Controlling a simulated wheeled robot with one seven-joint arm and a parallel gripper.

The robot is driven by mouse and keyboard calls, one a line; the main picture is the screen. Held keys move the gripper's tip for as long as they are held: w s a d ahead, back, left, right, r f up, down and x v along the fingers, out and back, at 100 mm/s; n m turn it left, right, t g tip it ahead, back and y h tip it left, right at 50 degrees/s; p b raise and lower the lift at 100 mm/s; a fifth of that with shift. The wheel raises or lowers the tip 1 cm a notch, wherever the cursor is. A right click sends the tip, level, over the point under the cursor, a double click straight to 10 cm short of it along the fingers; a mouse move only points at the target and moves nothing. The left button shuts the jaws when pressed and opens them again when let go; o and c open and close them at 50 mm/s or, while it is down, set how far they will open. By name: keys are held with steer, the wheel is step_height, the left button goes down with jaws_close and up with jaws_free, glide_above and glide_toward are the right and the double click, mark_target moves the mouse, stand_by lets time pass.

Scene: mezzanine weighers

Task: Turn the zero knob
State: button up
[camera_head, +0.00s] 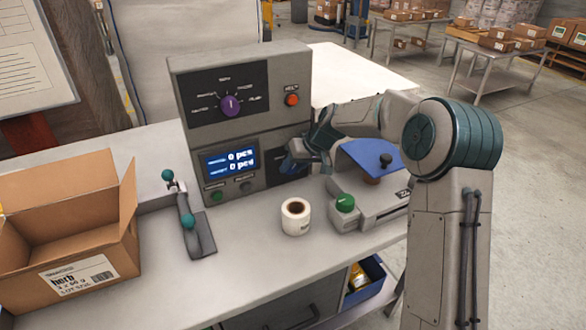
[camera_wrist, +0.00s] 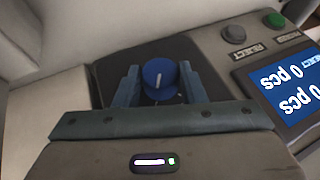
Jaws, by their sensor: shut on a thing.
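The zero knob is a round blue knob (camera_wrist: 160,76) with a pale pointer line, on a dark plate on the lower right of the grey control panel (camera_head: 240,136). In the head view my gripper and arm mostly cover it. My gripper (camera_wrist: 160,88) has one finger on each side of the blue knob and is shut on it; its fingertips (camera_head: 291,165) reach the panel front in the head view. The display (camera_head: 230,161) beside the knob reads 0 pcs on both lines. It also shows in the wrist view (camera_wrist: 288,90).
A purple dial (camera_head: 230,106) and an orange button (camera_head: 292,99) sit higher on the panel.

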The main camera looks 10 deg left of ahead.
steer(key=shift+f+g+y, duration=0.15)
steer(key=shift+g+y, duration=0.15)
steer(key=shift+y, duration=0.1)
steer(key=o, duration=1)
steer(key=b+v, duration=0.1)
steer(key=v, duration=1.2)
steer(key=shift+s+d+r, duration=0.15)
steer(key=shift+r, duration=0.25)
